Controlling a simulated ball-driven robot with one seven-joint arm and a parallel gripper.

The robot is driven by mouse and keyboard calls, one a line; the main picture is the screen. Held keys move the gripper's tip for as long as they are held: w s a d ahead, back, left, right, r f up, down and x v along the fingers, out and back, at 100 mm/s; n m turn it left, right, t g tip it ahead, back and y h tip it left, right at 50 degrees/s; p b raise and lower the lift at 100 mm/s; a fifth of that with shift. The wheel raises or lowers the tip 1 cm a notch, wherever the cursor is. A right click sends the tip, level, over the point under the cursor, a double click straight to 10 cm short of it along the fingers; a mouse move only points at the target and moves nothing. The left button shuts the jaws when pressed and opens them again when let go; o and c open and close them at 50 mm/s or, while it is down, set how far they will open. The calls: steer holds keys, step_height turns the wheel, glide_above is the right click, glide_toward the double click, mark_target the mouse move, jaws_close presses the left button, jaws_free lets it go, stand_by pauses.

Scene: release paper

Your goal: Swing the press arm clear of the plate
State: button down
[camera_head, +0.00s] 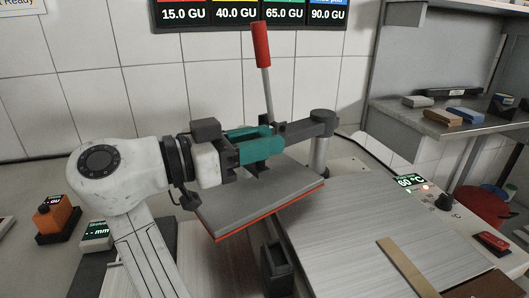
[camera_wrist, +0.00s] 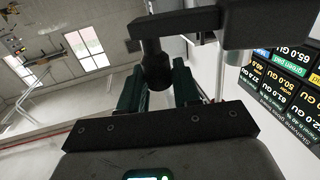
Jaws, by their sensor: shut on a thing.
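The press arm (camera_head: 300,130) is a dark bar running left from a grey post (camera_head: 320,150). Its red-topped handle (camera_head: 261,45) leans slightly left. The grey pressing head (camera_head: 255,197), with a red underside edge, hangs below the bar. It covers the plate's upper-left corner in the picture, mostly lying left of the plate (camera_head: 345,225). My gripper (camera_head: 272,142), with teal fingers, is shut on the press arm near the handle's base. In the wrist view, a dark cylindrical part (camera_wrist: 156,66) of the press arm lies between the fingers; the exact contact is hidden.
A tan strip (camera_head: 407,266) lies on the plate. A dark upright block (camera_head: 276,268) stands at its left edge. A temperature display (camera_head: 410,182) and black knob (camera_head: 444,202) are at right. An orange device (camera_head: 55,217) stands at far left. A shelf (camera_head: 440,120) juts out at right.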

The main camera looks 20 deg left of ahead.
steer(key=shift+w+a, duration=0.2)
steer(key=shift+a, duration=0.3)
steer(key=c, duration=0.9)
jaws_free()
steer(key=v, duration=1)
steer(key=shift+s+a, duration=0.1)
steer(key=shift+a, duration=0.3)
steer(key=shift+c, duration=0.4)
